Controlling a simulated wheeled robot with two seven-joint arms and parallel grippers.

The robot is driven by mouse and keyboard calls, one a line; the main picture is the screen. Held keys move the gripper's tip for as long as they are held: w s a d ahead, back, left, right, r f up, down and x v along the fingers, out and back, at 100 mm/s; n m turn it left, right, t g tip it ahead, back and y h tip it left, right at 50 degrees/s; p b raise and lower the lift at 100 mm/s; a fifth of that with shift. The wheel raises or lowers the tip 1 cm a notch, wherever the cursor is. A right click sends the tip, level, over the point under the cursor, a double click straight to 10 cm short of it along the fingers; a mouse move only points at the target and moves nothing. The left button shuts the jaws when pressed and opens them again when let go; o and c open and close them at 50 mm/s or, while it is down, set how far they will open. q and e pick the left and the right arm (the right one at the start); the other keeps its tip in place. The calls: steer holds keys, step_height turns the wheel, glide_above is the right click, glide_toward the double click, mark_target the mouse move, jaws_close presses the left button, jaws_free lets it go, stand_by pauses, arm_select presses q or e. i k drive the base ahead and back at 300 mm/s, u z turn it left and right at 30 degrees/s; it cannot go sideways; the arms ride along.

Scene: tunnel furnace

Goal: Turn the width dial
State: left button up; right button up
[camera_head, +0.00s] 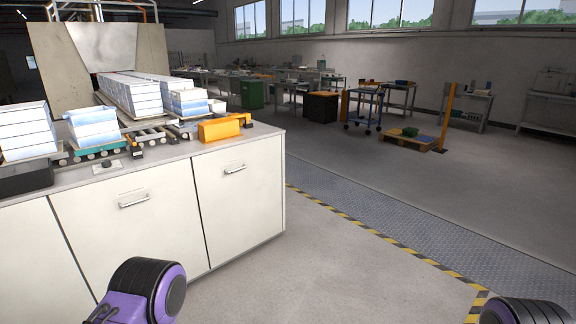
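A small dark knob on a light plate (106,165) sits on the cabinet's top near its front edge. Another small black part (136,150) stands to its right beside the roller track. I cannot tell which of these is the width dial, as no label is readable. Only purple and black parts of my arms show, at the bottom left and bottom right corners. Neither gripper is in view, and nothing of mine visibly touches the knob.
The white cabinet (150,212) stands at left. Stacks of white-blue blocks (133,92) sit on rollers before the furnace (104,46). An orange housing (220,130) is at the cabinet's right end. Open floor lies right, beyond a yellow-black stripe (400,250); a cart (365,108) stands farther back.

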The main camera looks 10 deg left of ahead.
mark_target(107, 163)
steer(key=u, duration=0.15)
steer(key=i, duration=1.4)
steer(key=u, duration=1.2)
steer(key=i, duration=0.9)
steer(key=u, duration=0.9)
